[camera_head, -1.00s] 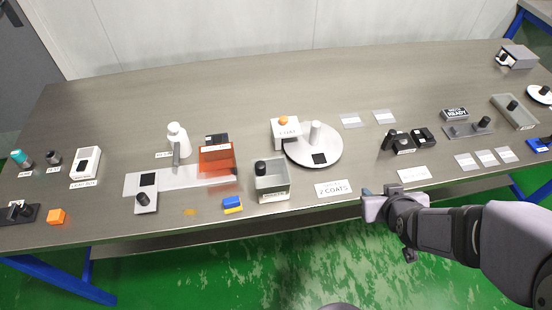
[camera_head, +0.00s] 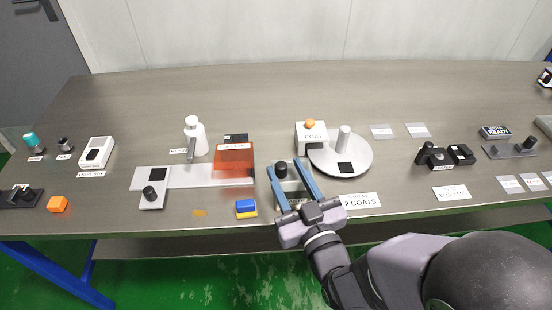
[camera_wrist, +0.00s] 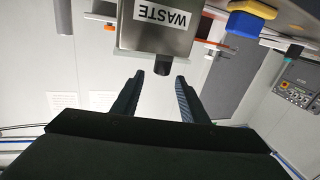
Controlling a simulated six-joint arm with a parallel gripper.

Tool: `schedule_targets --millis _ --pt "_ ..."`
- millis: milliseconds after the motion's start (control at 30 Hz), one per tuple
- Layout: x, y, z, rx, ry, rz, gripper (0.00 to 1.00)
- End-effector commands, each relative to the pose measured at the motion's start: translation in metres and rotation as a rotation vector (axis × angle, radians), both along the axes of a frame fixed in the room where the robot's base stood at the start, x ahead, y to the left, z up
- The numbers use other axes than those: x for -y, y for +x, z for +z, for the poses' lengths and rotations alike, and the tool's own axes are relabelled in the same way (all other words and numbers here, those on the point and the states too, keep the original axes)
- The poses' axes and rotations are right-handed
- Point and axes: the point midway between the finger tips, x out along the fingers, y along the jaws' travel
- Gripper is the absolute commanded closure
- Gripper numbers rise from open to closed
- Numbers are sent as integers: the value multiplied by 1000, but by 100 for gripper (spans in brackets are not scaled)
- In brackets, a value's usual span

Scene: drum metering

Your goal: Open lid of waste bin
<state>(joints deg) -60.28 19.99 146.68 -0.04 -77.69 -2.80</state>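The waste bin (camera_head: 291,187) is a small grey box near the front edge of the table, with a black knob (camera_head: 281,170) on its top. My gripper (camera_head: 286,165) is open, its two blue fingers overlapping the bin from the front in the head view and hiding part of it. In the wrist view the bin's face with its WASTE label (camera_wrist: 162,16) is at the top, and the black knob (camera_wrist: 162,65) shows between and just beyond the spread fingertips (camera_wrist: 160,77). The fingers hold nothing. The lid looks closed.
A blue and yellow sponge-like block (camera_head: 246,208) lies left of the bin. An orange translucent cover (camera_head: 234,158) on a grey plate is at its upper left. A white turntable (camera_head: 354,165) and a COAT box (camera_head: 311,137) stand behind right. A "2 COATS" card (camera_head: 362,201) lies to the right.

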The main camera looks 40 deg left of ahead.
Motion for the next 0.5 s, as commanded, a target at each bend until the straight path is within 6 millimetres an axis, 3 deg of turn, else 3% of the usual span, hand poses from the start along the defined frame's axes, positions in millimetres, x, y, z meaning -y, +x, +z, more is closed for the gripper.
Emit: schedule_targets --millis 300,500 --pt "-2 0 -6 -53 11 -5 60" --pt "-14 7 -6 -51 11 -5 60"
